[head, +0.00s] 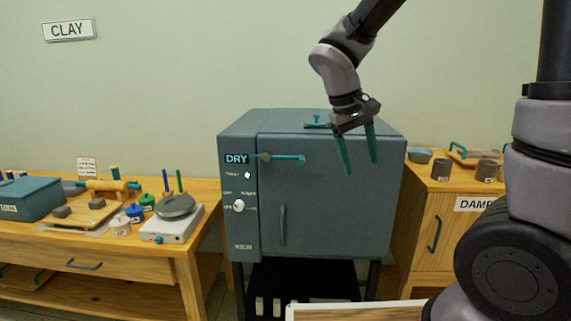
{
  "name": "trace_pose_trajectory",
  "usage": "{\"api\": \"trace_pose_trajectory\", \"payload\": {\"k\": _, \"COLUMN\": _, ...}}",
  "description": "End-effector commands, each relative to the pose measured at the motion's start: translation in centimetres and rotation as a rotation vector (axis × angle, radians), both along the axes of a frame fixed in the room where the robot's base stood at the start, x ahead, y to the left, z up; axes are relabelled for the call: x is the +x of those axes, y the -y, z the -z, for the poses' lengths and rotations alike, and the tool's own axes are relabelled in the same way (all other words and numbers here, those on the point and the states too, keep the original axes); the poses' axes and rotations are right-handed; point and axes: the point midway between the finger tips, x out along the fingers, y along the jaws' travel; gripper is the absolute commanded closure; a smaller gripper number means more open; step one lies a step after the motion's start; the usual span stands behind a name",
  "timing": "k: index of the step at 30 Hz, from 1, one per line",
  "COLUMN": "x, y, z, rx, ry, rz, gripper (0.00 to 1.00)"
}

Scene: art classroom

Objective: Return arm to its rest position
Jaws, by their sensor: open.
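My gripper (358,157) hangs from my arm in the upper middle of the head view, with its two teal fingers pointing down. The fingers are apart and nothing shows between them. In the picture the gripper overlaps the top edge and upper front of the grey-blue cabinet (345,215) marked DRY; I cannot tell how far it stands from the cabinet. The cabinet's front door appears closed. A teal lever (288,157) is on the upper front, left of my fingers.
A wooden table (110,258) at left holds a teal box (28,198), a rolling pin (105,185), small jars and a scale (173,223). At right a wooden cabinet (425,222) marked DAMP bears cups and a bowl (419,156). A pale-edged board (350,312) shows at the bottom.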

Motion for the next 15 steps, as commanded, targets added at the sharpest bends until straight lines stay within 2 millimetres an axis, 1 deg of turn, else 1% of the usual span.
{"api": "trace_pose_trajectory", "payload": {"k": 1, "x": -0.6, "y": 1.4, "z": -1.5, "rx": 0.080, "ry": 0.028, "rz": 0.062, "gripper": 0.29}}
{"api": "trace_pose_trajectory", "payload": {"k": 6, "x": -3.0, "y": 4.5, "z": -5.5, "rx": 0.321, "ry": 0.137, "rz": 0.231, "gripper": 0.29}}
{"api": "trace_pose_trajectory", "payload": {"k": 12, "x": -5.7, "y": 6.8, "z": -9.8, "rx": 0.550, "ry": 0.331, "rz": 0.388, "gripper": 0.29}}
{"api": "trace_pose_trajectory", "payload": {"k": 15, "x": -6.7, "y": 7.5, "z": -11.3, "rx": 0.624, "ry": 0.423, "rz": 0.439, "gripper": 0.29}}
